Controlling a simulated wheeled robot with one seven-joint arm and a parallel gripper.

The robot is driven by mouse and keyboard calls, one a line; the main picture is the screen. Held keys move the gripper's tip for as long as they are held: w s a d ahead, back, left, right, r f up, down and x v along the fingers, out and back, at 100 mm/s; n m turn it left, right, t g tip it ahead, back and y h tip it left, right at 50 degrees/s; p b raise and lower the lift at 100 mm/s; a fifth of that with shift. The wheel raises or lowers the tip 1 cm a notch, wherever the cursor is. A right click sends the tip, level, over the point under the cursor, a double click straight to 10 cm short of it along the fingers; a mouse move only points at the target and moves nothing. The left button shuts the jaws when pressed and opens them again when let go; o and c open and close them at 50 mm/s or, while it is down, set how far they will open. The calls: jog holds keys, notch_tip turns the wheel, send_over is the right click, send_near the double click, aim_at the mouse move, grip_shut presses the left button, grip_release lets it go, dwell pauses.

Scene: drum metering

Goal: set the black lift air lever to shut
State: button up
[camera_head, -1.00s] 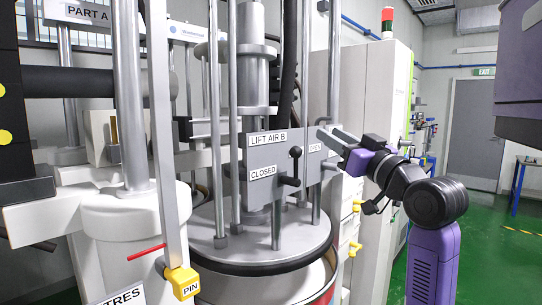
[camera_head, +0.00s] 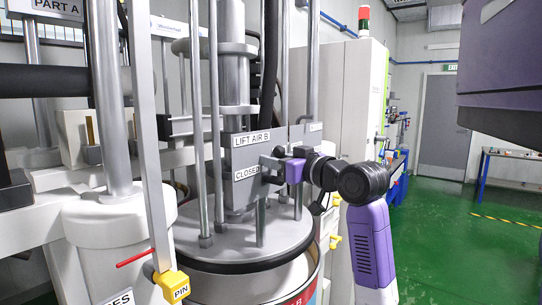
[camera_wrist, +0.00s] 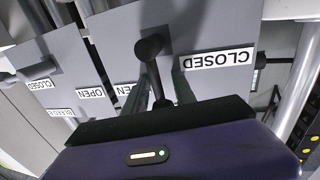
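The black lift air lever (camera_wrist: 150,46) shows its round knob and shaft in the wrist view, between the OPEN label (camera_wrist: 127,89) and the CLOSED label (camera_wrist: 218,60). My gripper (camera_wrist: 163,92) is at the lever, with one dark finger on each side of the shaft and gaps visible, so it looks open. In the head view my gripper (camera_head: 272,164) is in front of the LIFT AIR B panel (camera_head: 238,155), right of the CLOSED label (camera_head: 247,172). It covers most of the lever there. Contact between fingers and shaft cannot be told.
A second panel with CLOSED (camera_wrist: 39,85) and BLEED labels is beside the lever panel. Vertical metal rods (camera_head: 215,120) and the drum's follower plate (camera_head: 245,240) are close by. A yellow PIN block (camera_head: 171,286) is at lower left. Green floor is open at right.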

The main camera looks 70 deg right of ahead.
jog(key=shift+w+d, duration=0.15)
jog(key=shift+w, duration=0.15)
grip_shut()
